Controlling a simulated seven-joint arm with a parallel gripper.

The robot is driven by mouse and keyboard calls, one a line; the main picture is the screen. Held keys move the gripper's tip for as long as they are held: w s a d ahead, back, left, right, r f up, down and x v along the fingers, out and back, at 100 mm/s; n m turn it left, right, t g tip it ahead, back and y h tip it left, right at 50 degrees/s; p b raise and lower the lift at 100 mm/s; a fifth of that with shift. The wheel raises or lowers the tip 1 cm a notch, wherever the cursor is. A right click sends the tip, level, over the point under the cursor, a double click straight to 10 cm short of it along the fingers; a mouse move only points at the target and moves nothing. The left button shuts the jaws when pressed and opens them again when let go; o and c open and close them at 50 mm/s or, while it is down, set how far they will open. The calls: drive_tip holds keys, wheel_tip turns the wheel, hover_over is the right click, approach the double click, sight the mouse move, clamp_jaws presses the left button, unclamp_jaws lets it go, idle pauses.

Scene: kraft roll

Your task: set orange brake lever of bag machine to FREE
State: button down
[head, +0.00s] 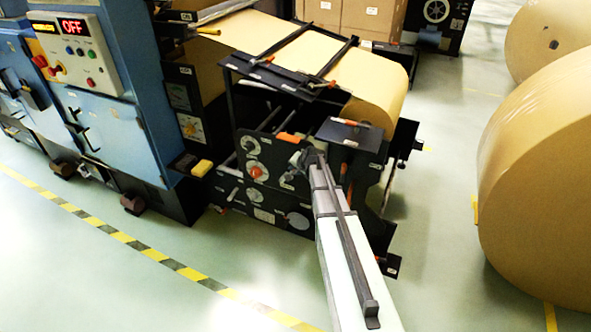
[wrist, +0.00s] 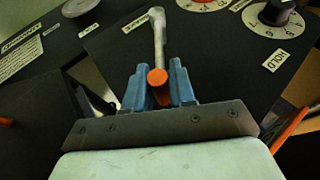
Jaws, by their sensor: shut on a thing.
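The brake lever shows in the wrist view as a grey arm (wrist: 159,38) with a round orange end (wrist: 157,77). Its pivot is at the top of the picture, and the arm points down toward me. My gripper (wrist: 156,86) has its blue fingers on either side of the orange end and is shut on it. In the head view my gripper (head: 307,160) is at the dark front panel of the machine (head: 262,205), and the lever is hidden behind it. A small label (wrist: 134,24) beside the lever is too blurred to read.
A HOLD label (wrist: 277,60) sits by a black knob on a dial (wrist: 276,12). A red knob (head: 258,172) and an orange bar (head: 287,137) are near my gripper. Large kraft rolls (head: 540,180) stand right. The pale floor (head: 440,200) between is clear.

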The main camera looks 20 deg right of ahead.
drive_tip(key=c, duration=1.3)
unclamp_jaws()
drive_tip(key=shift+s+d+f, duration=0.15)
drive_tip(key=shift+s+d, duration=0.05)
drive_tip(key=shift+d, duration=0.05)
drive_tip(key=o, duration=0.4)
drive_tip(key=shift+w+a, duration=0.1)
drive_tip(key=v, duration=1.4)
drive_tip(key=shift+w, duration=0.1)
